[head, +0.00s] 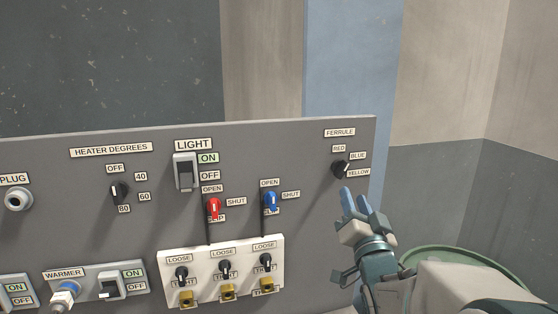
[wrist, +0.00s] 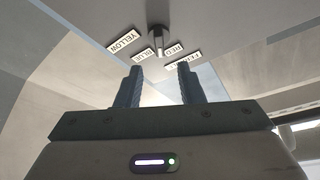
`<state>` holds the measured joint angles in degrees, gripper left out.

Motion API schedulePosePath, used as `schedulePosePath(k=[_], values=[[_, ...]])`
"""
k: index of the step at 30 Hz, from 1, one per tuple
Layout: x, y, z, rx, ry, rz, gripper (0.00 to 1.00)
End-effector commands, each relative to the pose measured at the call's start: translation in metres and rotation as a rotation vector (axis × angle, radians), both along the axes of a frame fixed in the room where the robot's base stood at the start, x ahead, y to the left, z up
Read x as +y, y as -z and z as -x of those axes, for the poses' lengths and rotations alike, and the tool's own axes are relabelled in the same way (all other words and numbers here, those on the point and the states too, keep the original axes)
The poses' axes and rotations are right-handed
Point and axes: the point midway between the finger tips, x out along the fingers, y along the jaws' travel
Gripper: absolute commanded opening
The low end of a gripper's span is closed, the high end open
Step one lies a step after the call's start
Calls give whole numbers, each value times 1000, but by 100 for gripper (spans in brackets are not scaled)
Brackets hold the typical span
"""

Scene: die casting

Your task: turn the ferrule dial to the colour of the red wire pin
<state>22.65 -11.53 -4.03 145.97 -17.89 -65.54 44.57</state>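The ferrule dial (head: 341,169) is a small black knob with a pale pointer line at the upper right of the grey panel. Labels RED, BLUE and YELLOW curve around it; its pointer leans to the upper right, near BLUE, but the exact mark is hard to read. It also shows in the wrist view (wrist: 158,42), ahead of the fingers. My gripper (head: 356,199) is below and right of the dial, apart from it. In the wrist view my gripper (wrist: 159,84) has its blue-grey fingers apart with nothing between them. I cannot identify a red wire pin.
The panel (head: 140,225) also bears a heater knob (head: 119,190), a light switch (head: 186,171), a red lever (head: 214,207) and a blue lever (head: 271,201). A white plate (head: 205,293) carries LOOSE/TIGHT knobs and brass-yellow fittings. A green round container rim (head: 470,254) is behind my arm.

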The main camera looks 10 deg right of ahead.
Motion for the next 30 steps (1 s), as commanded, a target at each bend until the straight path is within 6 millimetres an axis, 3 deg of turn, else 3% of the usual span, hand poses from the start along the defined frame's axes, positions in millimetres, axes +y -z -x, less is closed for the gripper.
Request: schedulePosePath(k=[9, 15, 28, 29, 30], values=[[-9, -19, -48, 2, 1, -1, 35], [-12, -26, -71, 2, 1, -1, 35], [-14, -28, -79, 0, 2, -1, 35], [-14, -28, -79, 0, 2, -1, 32], [-14, -28, -79, 0, 2, -1, 21]])
